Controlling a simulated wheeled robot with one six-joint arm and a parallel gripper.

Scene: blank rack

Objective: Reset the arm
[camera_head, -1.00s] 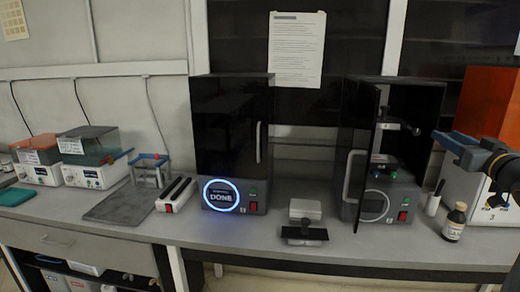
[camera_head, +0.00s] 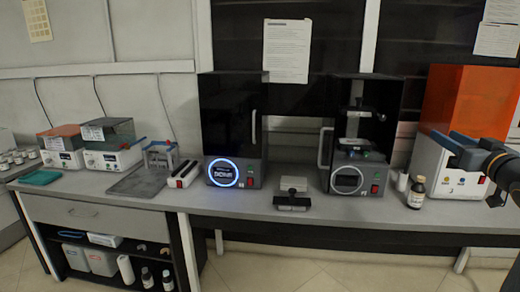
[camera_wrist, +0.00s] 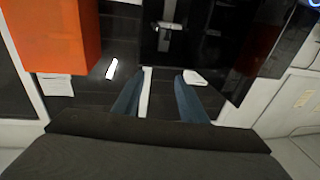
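My gripper (camera_head: 444,141) shows at the right of the head view, raised in front of the orange-and-white machine. Its two blue fingers stand apart in the wrist view (camera_wrist: 160,84), with nothing held between them. My dark forearm enters from the right edge of the head view. Most of the arm is out of view.
The long grey bench (camera_head: 245,202) carries a closed dark cabinet with a lit ring display (camera_head: 222,173), an open-fronted cabinet (camera_head: 350,182), a small scale-like device (camera_head: 292,198), a brown bottle (camera_head: 416,194) and the orange-topped machine (camera_head: 460,95). The floor (camera_head: 330,272) before the bench is clear.

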